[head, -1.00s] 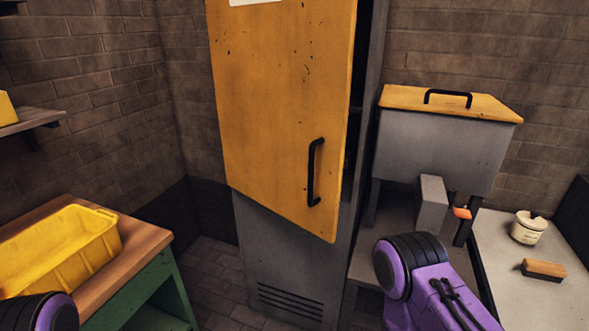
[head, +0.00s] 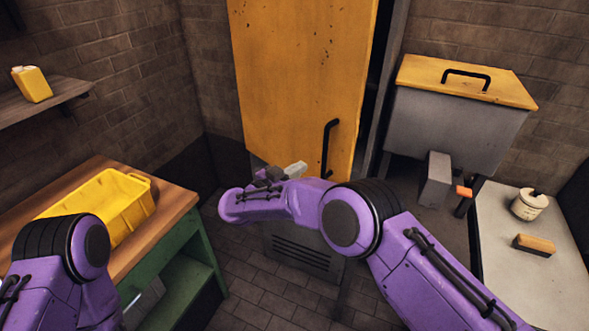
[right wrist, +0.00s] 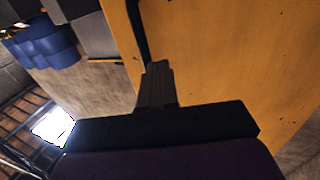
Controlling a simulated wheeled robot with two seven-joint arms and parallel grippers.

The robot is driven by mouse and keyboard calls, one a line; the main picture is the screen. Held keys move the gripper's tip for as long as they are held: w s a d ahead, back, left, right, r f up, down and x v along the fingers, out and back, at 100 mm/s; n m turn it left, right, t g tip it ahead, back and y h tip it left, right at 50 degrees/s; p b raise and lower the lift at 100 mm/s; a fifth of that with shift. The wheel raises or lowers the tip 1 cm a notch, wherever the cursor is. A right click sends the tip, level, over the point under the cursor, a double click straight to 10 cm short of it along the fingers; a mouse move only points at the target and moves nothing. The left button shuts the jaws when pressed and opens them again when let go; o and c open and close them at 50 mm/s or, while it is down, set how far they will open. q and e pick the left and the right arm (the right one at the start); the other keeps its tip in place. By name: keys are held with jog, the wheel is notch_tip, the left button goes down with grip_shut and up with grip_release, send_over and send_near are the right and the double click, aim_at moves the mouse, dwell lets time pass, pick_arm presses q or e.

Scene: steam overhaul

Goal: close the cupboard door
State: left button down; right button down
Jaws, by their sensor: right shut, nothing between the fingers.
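The yellow cupboard door (head: 300,70) hangs partly open on the tall grey cupboard (head: 305,255), with a dark gap along its right edge. Its black bar handle (head: 329,148) is near the door's lower right. My right gripper (head: 296,169) is shut and empty, in front of the door's lower part, left of the handle. In the right wrist view the shut fingers (right wrist: 157,75) point at the yellow door (right wrist: 220,60), close to the dark handle (right wrist: 143,30). I cannot tell whether they touch it. My left arm shows at the lower left, but its gripper is out of view.
A wooden-topped green bench (head: 180,208) with a yellow bin (head: 100,208) stands at left. A shelf holds a yellow can (head: 32,84). At right are a grey tank with a yellow lid (head: 470,78), and a worktop with a pot (head: 529,204) and a brush (head: 535,244).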

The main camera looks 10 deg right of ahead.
aim_at(319, 155)
jog(key=b+x, duration=0.1)
jog(key=x, duration=0.3)
jog(key=b+x, duration=0.1)
jog(key=x, duration=0.4)
jog(key=shift+w+d+f, duration=0.2)
